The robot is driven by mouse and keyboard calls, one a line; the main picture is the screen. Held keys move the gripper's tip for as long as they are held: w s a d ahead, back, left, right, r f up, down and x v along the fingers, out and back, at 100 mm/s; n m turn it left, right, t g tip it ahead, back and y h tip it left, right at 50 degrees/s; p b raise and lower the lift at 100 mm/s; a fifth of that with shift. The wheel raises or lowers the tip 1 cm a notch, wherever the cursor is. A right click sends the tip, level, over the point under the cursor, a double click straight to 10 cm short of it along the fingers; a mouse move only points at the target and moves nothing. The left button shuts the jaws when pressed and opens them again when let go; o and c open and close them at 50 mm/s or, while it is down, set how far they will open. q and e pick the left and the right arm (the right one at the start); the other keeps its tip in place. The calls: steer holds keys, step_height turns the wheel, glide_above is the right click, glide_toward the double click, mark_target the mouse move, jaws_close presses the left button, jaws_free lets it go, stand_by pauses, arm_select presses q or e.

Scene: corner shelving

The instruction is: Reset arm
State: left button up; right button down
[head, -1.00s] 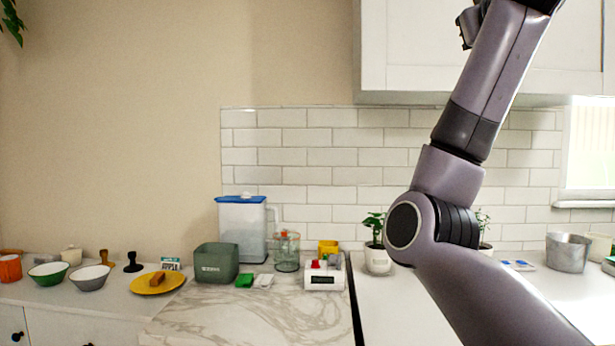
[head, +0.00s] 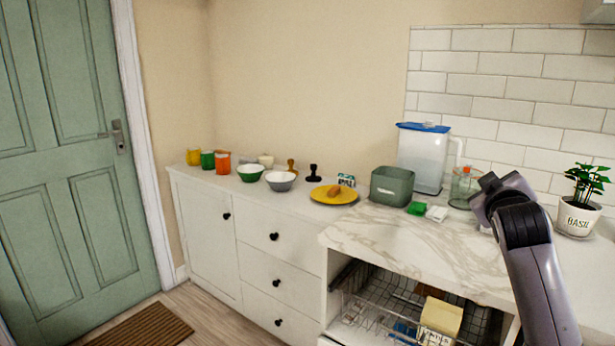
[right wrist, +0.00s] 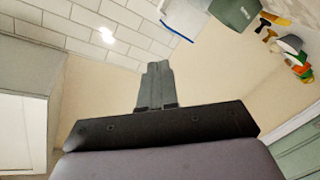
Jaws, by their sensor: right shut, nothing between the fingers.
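My right arm (head: 535,250) comes up from the lower right corner in the head view, with a bent joint in front of the counter. Its fingers cannot be made out in that view. In the right wrist view my right gripper (right wrist: 155,70) has its grey fingers together, with nothing between them. Past the fingers that view shows a beige wall and white tiles, tilted. My left gripper is not in view.
A marble counter (head: 390,237) holds a blue-lidded pitcher (head: 420,160), a green-grey bin (head: 391,187) and a potted plant (head: 577,217). A yellow plate (head: 330,194) and several bowls stand left. Below is an open wire rack (head: 372,308).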

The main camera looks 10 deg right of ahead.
steer(key=s+a+f+n+g+y, duration=0.1)
steer(key=s+a+f+y, duration=0.2)
steer(key=f, duration=0.6)
steer(key=s+a+f+y, duration=0.1)
steer(key=s+a+f, duration=0.25)
steer(key=f, duration=0.55)
steer(key=s+a+f+n+g+y, duration=0.1)
steer(key=s+a+f+y, duration=0.1)
steer(key=a+f, duration=0.5)
steer(key=s+a+f+m+g+y, duration=0.1)
steer(key=s+a+f, duration=0.3)
steer(key=s+f, duration=0.4)
steer(key=s+a+f+m+g+y+p, duration=0.1)
steer(key=s+a+f, duration=0.3)
steer(key=s+f, duration=0.5)
steer(key=s+y, duration=0.1)
steer(key=s, duration=0.6)
steer(key=shift+f+m+g+y, duration=0.15)
steer(key=shift+m+g+y, duration=0.15)
steer(key=shift+g+y, duration=0.1)
